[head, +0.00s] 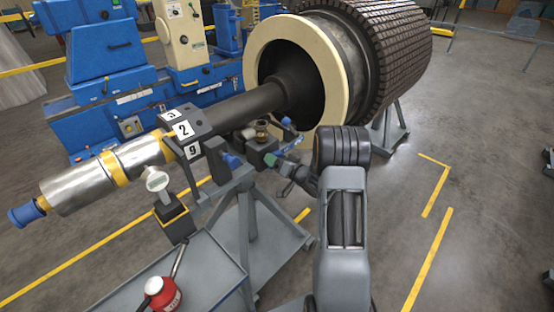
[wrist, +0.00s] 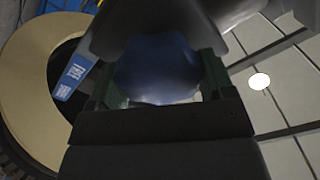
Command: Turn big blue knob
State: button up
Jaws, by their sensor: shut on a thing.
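A big dark-blue knob (wrist: 158,68) with a lobed rim fills the space between my gripper's fingers in the wrist view. My gripper (wrist: 160,88) is shut on it, with green pads at its left and right sides. In the head view my gripper (head: 271,159) reaches in from the right to the stand under the rotor shaft, and the gripped knob is hard to make out there. Other blue knobs show on the stand, one left of my gripper (head: 233,161) and one above it (head: 286,121).
The rotor shaft (head: 240,105) and its cream ring (head: 339,75) lie just above and behind my gripper. Open floor (head: 480,200) lies to the right.

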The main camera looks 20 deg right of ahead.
dwell(0.4)
jog(key=o, duration=0.9)
jog(key=b+v, duration=0.1)
jog(key=v, duration=1.2)
jog(key=shift+s+d, duration=0.2)
jog(key=shift+s, duration=0.15)
